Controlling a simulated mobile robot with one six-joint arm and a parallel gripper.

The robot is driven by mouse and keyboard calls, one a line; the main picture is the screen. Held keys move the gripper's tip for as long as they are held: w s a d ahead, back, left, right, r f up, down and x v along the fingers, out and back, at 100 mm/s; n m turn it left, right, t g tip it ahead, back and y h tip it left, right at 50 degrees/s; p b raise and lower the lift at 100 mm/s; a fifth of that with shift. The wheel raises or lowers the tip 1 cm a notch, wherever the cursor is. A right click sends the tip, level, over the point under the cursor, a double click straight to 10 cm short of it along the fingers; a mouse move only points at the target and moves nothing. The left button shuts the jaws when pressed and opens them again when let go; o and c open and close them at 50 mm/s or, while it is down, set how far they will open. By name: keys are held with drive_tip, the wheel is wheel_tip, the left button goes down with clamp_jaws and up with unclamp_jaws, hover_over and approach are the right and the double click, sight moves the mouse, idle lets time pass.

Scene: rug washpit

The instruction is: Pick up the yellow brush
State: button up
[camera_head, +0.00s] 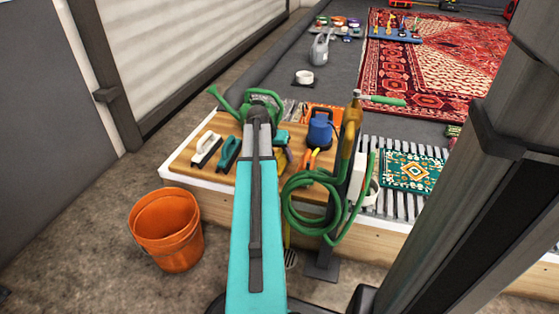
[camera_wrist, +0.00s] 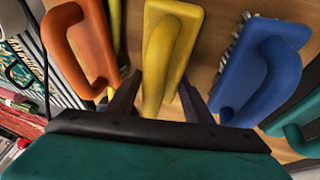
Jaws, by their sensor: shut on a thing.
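The yellow brush (camera_wrist: 176,22) stands out in the middle of the wrist view, with its block at the top and its handle running down toward me. My gripper (camera_wrist: 157,98) has its two dark fingers on either side of the handle and is shut on it. The brush appears at or close to the wooden board; I cannot tell whether it touches it. In the head view my teal arm reaches over the board and hides the gripper and most of the brush.
In the wrist view an orange brush (camera_wrist: 82,45) lies left and a blue brush (camera_wrist: 262,70) right, both close. In the head view an orange bucket (camera_head: 166,232) stands on the floor at left. A green hose (camera_head: 300,205) hangs right of my arm.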

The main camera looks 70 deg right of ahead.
wheel_tip(320, 180, up, 10)
drive_tip(key=p, duration=0.4)
drive_tip(key=shift+f, duration=0.15)
idle(0.4)
